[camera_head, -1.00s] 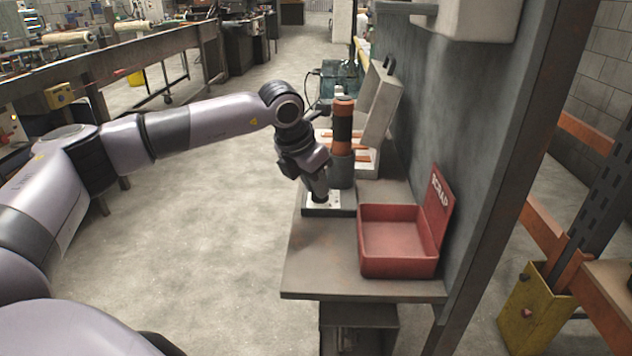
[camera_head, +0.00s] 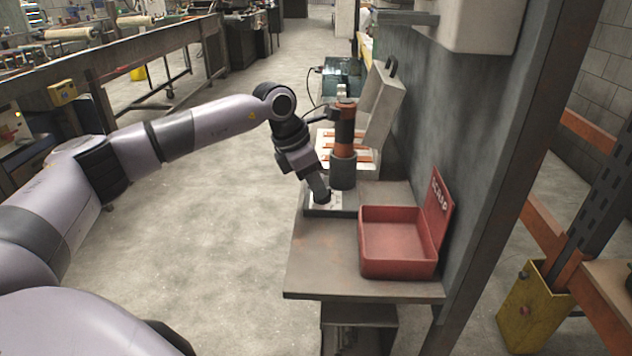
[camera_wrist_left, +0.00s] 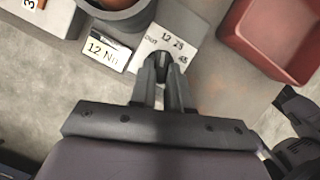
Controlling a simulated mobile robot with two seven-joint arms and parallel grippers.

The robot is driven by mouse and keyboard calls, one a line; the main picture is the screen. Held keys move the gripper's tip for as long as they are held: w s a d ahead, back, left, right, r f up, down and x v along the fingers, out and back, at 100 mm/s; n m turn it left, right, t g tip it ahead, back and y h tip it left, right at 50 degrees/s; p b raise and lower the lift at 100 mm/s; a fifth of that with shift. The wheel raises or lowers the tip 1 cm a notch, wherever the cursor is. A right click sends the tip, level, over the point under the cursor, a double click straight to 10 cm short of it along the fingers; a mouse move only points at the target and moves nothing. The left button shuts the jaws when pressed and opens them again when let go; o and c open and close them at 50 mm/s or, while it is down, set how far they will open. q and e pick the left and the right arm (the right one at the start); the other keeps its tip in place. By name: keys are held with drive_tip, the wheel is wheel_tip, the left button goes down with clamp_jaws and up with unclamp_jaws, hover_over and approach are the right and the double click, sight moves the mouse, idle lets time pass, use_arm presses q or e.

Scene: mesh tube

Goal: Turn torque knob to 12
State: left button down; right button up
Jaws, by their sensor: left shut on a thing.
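The torque knob (camera_wrist_left: 162,62) is a small dark knob on a white dial plate (camera_wrist_left: 176,45) in the left wrist view. A small label (camera_wrist_left: 103,50) beside the plate reads "12 N" with a further letter. In the head view my left gripper (camera_head: 322,196) points down at the plate at the base of the orange and black upright tool (camera_head: 343,135). The knob's setting cannot be read.
A red SCRAP bin (camera_head: 398,240) stands close to the right of the plate on the grey bench (camera_head: 325,275). An open grey case (camera_head: 383,105) stands behind the tool, against the wall panel. The floor left of the bench is clear.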

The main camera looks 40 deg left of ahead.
use_arm(q)
drive_tip(key=c, duration=1.1)
unclamp_jaws()
drive_tip(key=shift+r, duration=0.15)
drive_tip(key=v, duration=0.7)
drive_tip(key=shift+s, duration=0.1)
